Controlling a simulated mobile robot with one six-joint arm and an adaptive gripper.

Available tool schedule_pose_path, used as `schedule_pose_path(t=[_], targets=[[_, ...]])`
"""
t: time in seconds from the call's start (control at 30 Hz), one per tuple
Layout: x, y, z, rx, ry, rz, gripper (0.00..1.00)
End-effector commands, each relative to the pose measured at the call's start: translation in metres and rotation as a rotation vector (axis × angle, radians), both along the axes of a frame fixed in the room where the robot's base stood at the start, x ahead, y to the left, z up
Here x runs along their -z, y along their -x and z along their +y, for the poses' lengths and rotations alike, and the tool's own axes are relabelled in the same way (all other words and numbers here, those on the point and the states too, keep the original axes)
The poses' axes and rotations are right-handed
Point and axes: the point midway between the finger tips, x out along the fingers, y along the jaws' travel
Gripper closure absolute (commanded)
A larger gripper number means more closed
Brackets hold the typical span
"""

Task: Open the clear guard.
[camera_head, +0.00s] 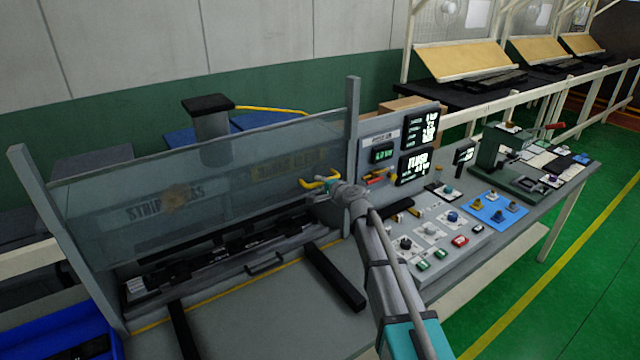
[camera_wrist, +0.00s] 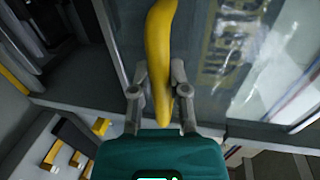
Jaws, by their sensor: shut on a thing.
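The clear guard (camera_head: 120,200) is a see-through panel between two grey posts, in front of the machine in the head view. Its lower edge hangs above the dark fixture bed. A yellow handle (camera_head: 320,182) sits on the guard near its right end. My gripper (camera_head: 338,188) is at this handle. In the wrist view the yellow handle (camera_wrist: 160,50) runs between the two fingers of my gripper (camera_wrist: 160,95), which are shut on it. The guard (camera_wrist: 245,70) shows behind and to the right of the handle there.
A control panel (camera_head: 440,235) with several buttons and lit displays (camera_head: 417,165) stands right of the guard. A dark bar (camera_head: 335,277) lies on the bench front. A blue bin (camera_head: 60,325) is at lower left. A green press (camera_head: 505,150) stands farther right.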

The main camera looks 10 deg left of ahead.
Motion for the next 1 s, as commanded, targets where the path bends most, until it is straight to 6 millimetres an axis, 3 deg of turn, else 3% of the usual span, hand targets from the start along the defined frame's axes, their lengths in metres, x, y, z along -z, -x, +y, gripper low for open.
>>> schedule_pose_path(t=[0.2,0.23,0.4,0.43,1.0], targets=[[0.0003,0.0003,0.0017,-0.004,-0.001,0.001,1.0],[0.0003,0.0004,0.0016,-0.004,-0.001,0.001,0.77],[0.0003,0.0003,0.0012,-0.003,-0.001,0.001,0.46],[0.0003,0.0003,0.0011,-0.003,0.0,0.0,0.43],[0.0059,0.0001,0.0003,-0.001,0.0,0.0,0.43]])
